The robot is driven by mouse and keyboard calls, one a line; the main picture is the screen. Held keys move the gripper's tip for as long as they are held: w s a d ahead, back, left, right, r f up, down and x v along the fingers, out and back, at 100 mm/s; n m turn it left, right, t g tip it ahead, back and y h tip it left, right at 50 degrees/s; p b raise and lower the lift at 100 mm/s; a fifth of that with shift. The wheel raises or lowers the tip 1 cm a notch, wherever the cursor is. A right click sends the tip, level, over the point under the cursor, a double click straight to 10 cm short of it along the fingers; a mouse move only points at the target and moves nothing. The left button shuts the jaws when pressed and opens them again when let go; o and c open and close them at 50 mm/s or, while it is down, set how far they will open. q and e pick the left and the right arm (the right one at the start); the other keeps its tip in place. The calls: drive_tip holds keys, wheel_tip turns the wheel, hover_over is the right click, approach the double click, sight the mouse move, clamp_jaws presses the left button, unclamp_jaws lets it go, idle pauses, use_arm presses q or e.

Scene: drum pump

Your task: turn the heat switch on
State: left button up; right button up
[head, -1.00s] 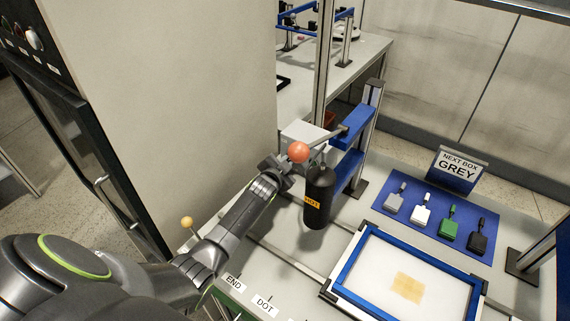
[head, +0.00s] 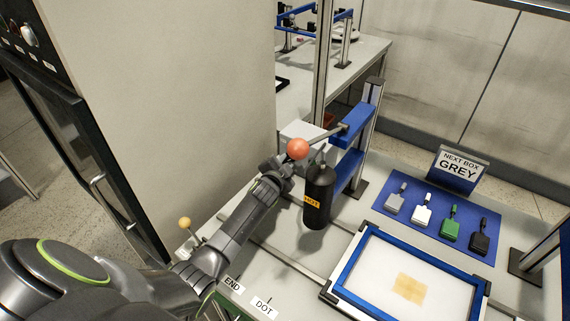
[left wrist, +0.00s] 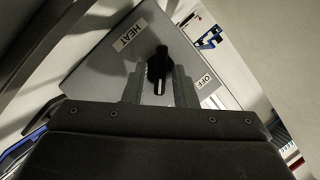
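The heat switch is a black knob (left wrist: 160,66) with a white mark, on a grey panel (left wrist: 110,62) in the left wrist view. A HEAT label (left wrist: 130,35) is at its upper left and an OFF label (left wrist: 205,82) at its right. My left gripper (left wrist: 160,84) has its two fingers apart, one on each side of the knob; I see no clear contact. In the head view my left gripper (head: 277,168) is beside the orange ball, near the light box (head: 300,133), and the knob is hidden. My right gripper is not in view.
The orange ball (head: 298,149) on a lever and the black HOT bottle (head: 318,197) stand close to my left gripper. A blue-framed tray (head: 345,262), a blue mat with several coloured tools, and a NEXT BOX GREY sign (head: 458,170) are to the right.

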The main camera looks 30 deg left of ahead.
use_arm(q)
drive_tip(key=shift+o, duration=0.6)
drive_tip(key=shift+s, duration=0.1)
drive_tip(key=shift+s+r, duration=0.15)
drive_tip(key=shift+s, duration=0.15)
drive_tip(key=v, duration=1.6)
drive_tip(key=shift+s, duration=0.25)
